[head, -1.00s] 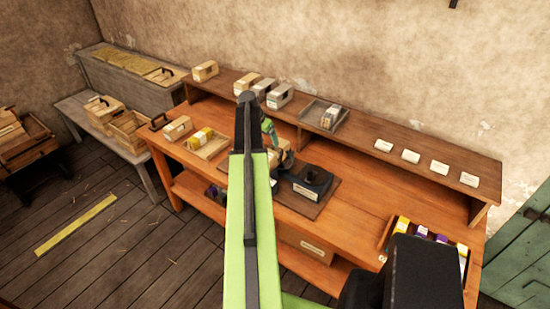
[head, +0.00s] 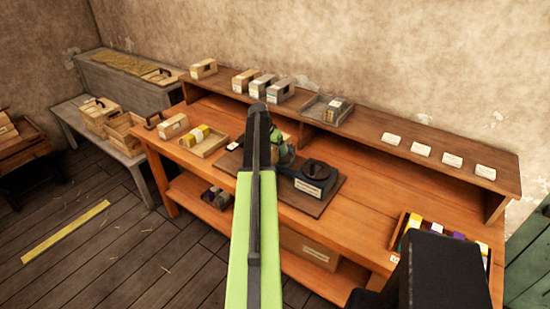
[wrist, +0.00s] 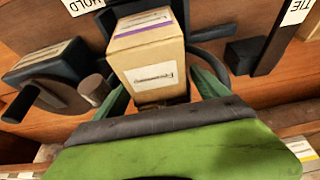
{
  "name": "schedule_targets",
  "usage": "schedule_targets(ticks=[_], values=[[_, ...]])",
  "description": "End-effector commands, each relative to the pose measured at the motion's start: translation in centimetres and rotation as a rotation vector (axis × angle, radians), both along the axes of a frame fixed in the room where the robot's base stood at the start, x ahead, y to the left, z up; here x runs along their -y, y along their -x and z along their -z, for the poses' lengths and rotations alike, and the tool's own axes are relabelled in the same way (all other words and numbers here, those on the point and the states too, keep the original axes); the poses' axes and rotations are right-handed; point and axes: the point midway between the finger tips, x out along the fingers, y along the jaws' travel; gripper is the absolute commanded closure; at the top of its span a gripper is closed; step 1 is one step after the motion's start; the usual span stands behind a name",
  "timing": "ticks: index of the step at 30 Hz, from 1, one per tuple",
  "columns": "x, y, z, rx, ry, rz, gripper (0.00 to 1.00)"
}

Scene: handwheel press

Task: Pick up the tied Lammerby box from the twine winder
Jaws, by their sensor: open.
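In the wrist view a tan cardboard box (wrist: 152,62) with a purple stripe and a white label stands against the dark twine winder (wrist: 205,29). The label's writing is too small to read, and no twine shows clearly on the box. My gripper (wrist: 160,88) is open, with one green finger on each side of the box's near end. I cannot tell whether the fingers touch it. In the head view my gripper (head: 282,150) is over the workbench, and my arm hides most of the box and winder.
A dark round device (head: 318,170) stands on a board right of my gripper. A wooden tray (head: 207,146) lies left on the bench (head: 375,200). The bench's right middle is clear.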

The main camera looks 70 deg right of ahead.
Motion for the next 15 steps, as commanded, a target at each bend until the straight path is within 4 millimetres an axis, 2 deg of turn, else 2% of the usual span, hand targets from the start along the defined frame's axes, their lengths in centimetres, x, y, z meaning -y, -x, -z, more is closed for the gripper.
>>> schedule_targets(ticks=[1,3,11,15], values=[[0.49,0.12,1.80,0.000,0.000,0.001,0.16],[0.85,0.23,2.61,0.000,0.000,0.001,0.16],[0.98,0.35,2.36,0.000,0.000,0.001,0.16],[0.98,0.35,2.36,0.000,0.000,0.001,0.35]])
